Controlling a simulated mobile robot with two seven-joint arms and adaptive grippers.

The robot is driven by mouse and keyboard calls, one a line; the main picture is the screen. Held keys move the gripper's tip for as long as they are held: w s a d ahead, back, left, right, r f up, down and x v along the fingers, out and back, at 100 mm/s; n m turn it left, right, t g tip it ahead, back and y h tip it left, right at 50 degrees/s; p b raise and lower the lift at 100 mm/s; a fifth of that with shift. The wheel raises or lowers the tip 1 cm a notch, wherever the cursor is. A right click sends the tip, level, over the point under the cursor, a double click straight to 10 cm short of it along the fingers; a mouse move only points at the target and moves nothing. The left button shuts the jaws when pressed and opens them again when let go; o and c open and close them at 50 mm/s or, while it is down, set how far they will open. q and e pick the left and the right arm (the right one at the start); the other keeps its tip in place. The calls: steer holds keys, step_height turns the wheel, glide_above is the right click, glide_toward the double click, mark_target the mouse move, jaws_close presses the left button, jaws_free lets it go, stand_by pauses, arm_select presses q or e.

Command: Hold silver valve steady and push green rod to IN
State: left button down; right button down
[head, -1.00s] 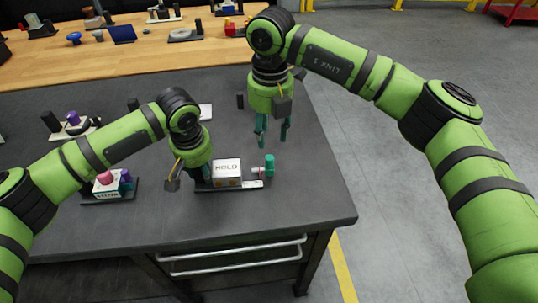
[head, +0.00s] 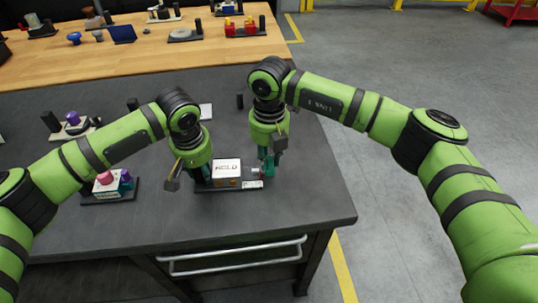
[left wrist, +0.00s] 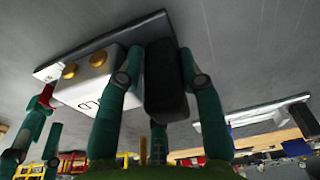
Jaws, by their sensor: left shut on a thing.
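The silver-white valve block (head: 227,168), marked HOLD, stands on a dark base with a pale strip near the table's front edge. The left wrist view shows its white body with two brass discs (left wrist: 98,58). My left gripper (head: 202,178) is at the block's left end. In the left wrist view its teal fingers (left wrist: 160,80) are closed around a black upright post (left wrist: 165,95) beside the block. My right gripper (head: 268,163) points down at the green rod end (head: 269,172), right of the block. Its fingers overlap the similarly coloured rod, so I cannot tell whether they grip it.
A fixture with a pink knob (head: 105,178) stands left of my left gripper. Another with a purple knob (head: 72,118) is further back. The table's front right corner is clear. A wooden bench (head: 150,56) with several fixtures lies behind.

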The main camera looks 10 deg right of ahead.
steer(key=a, duration=0.4)
steer(key=shift+w+a+r, duration=0.1)
steer(key=shift+w+a, duration=0.05)
steer(key=shift+a, duration=0.15)
steer(key=c, duration=1.1)
jaws_free()
steer(key=shift+c, duration=0.2)
